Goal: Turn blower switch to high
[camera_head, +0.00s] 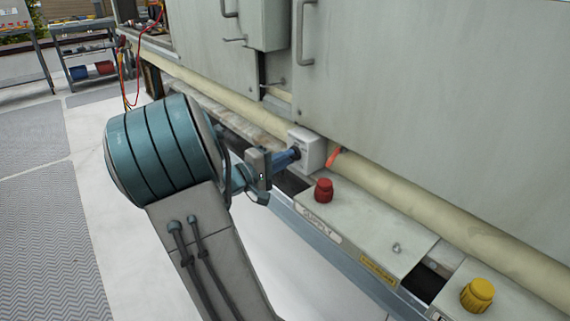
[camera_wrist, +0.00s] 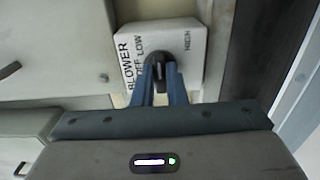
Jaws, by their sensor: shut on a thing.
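The blower switch is a small white box (camera_head: 313,151) at the lower edge of the large grey cabinet. In the wrist view the box (camera_wrist: 190,40) carries the words BLOWER, OFF and LOW to the left of a dark knob (camera_wrist: 158,58) and HIGH to its right. My gripper (camera_head: 292,154) reaches the box from the left in the head view. In the wrist view its two blue fingers (camera_wrist: 160,84) are shut on the knob, one on each side. The fingers partly cover the knob, and I cannot tell its exact setting.
A red knob (camera_head: 323,190) and a yellow knob (camera_head: 477,295) stand on the ledge right of the switch. A cream pipe (camera_head: 400,205) runs behind it along the cabinet. An orange-red piece (camera_head: 334,157) sits beside the box. Open floor (camera_head: 85,235) lies left.

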